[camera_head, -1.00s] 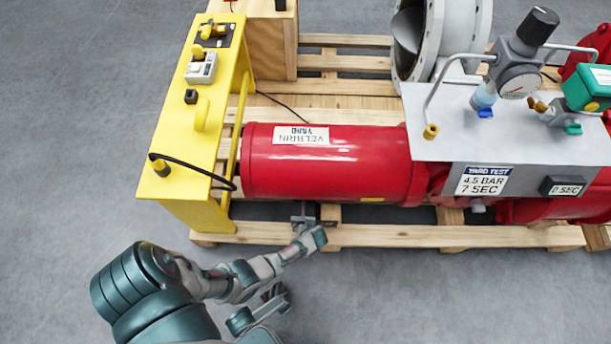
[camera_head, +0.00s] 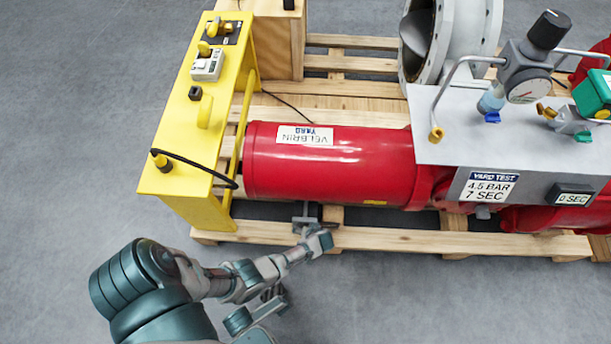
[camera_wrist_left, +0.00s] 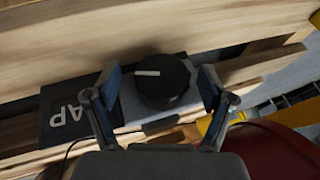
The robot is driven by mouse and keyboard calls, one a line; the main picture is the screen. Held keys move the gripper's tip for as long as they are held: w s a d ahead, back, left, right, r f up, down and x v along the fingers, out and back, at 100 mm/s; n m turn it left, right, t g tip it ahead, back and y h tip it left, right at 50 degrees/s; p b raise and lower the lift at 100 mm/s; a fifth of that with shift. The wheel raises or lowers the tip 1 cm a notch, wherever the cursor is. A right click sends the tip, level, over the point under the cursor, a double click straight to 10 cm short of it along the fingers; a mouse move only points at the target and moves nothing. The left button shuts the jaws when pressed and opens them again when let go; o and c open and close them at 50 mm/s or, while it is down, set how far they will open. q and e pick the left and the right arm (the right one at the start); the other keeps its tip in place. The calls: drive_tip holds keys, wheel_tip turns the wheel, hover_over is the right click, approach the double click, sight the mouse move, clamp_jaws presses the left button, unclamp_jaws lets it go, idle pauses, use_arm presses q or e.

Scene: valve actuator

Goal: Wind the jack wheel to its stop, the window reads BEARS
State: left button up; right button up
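In the left wrist view a round black wheel (camera_wrist_left: 162,82) with a white mark on its face sits on a grey mount beside wooden boards. Next to it is a dark window plate (camera_wrist_left: 68,117) with pale letters; I can read "AP", and one finger partly covers the plate. My left gripper (camera_wrist_left: 159,80) is open, one finger on each side of the wheel, with small gaps showing. In the head view my left gripper (camera_head: 313,238) is at the front edge of the pallet, below the red cylinder; the wheel cannot be made out there. My right gripper is not in view.
The red cylinder (camera_head: 335,178) lies on a wooden pallet (camera_head: 400,240). A yellow stand (camera_head: 170,183) with a black cable is at left. Floor in front is clear.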

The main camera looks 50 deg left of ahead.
use_arm(q)
drive_tip(key=v, duration=1.2)
